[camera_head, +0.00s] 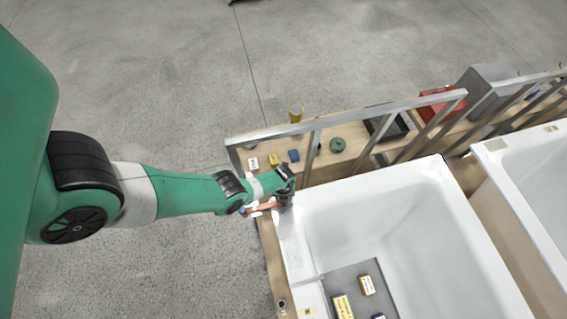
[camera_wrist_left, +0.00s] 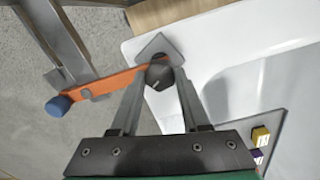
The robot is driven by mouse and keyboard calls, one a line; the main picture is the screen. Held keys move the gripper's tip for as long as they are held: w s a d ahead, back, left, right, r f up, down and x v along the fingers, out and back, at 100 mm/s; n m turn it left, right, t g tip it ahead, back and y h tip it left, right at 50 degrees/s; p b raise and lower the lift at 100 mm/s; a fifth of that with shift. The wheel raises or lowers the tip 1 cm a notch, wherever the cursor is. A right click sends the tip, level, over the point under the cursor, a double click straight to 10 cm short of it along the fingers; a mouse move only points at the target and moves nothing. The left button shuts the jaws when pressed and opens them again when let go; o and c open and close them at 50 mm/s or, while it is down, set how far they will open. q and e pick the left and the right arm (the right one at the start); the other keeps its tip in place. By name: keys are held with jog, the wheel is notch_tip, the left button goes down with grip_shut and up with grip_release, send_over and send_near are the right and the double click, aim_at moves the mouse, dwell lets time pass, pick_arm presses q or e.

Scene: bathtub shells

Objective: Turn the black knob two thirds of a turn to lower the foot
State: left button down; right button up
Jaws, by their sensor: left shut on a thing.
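The black knob (camera_wrist_left: 159,76) shows in the left wrist view, between my two fingers, beside a small grey square plate (camera_wrist_left: 159,45) at the corner of the white bathtub. My left gripper (camera_wrist_left: 159,83) is shut on the knob from both sides. The foot under the tub cannot be made out. My right gripper is in neither view.
An orange lever (camera_wrist_left: 107,83) with a blue end (camera_wrist_left: 58,105) extends left from the knob. A metal rail (camera_head: 345,117) runs behind the bathtub (camera_head: 400,182). A wooden shelf beyond holds a green ring (camera_head: 337,145) and small blocks. A dark tray (camera_head: 352,281) with labelled blocks lies over the tub.

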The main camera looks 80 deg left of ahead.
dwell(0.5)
pick_arm(q)
jog(key=shift+c, duration=1.9)
grip_release()
jog(key=shift+r, duration=0.1)
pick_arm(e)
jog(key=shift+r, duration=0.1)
